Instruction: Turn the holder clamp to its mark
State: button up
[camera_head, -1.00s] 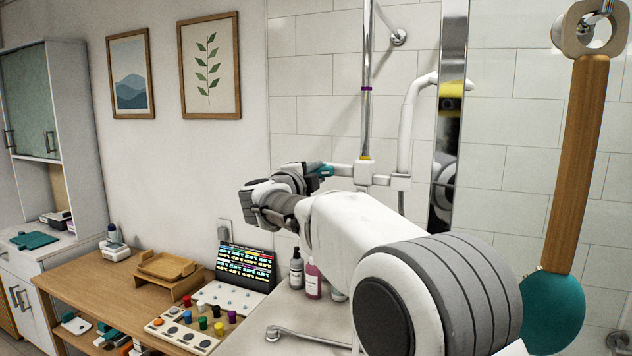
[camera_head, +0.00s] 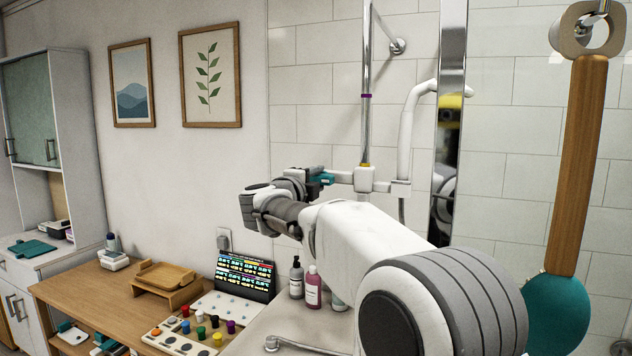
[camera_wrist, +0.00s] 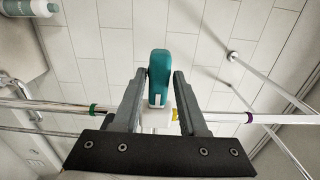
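The holder clamp is a white block (camera_head: 365,179) on the vertical chrome rail (camera_head: 366,120), with a teal lever (camera_head: 322,179) pointing left toward my gripper (camera_head: 308,184). In the wrist view, the teal lever (camera_wrist: 159,80) stands between the two dark fingers of my gripper (camera_wrist: 160,76), which are apart. Narrow gaps seem to show beside the lever; contact is unclear. The white clamp body (camera_wrist: 157,118) lies beyond the fingers. On the rail are a yellow mark (camera_wrist: 174,114) beside the clamp, a purple ring (camera_wrist: 249,117) and a green ring (camera_wrist: 93,109).
A white shower arm (camera_head: 407,130) and a mirror-like chrome strip (camera_head: 447,130) stand right of the rail. Bottles (camera_head: 313,288) stand on the counter below my arm. A wooden-handled teal brush (camera_head: 577,165) hangs at the right. A peg board (camera_head: 190,335) is at lower left.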

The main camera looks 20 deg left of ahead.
jog(key=shift+o, duration=1)
jog(key=shift+s, duration=0.1)
jog(key=s+a+b, duration=0.2)
jog(key=s+b, duration=0.1)
jog(key=s, duration=1.4)
jog(key=shift+a+b, duration=0.2)
jog(key=shift+b, duration=0.15)
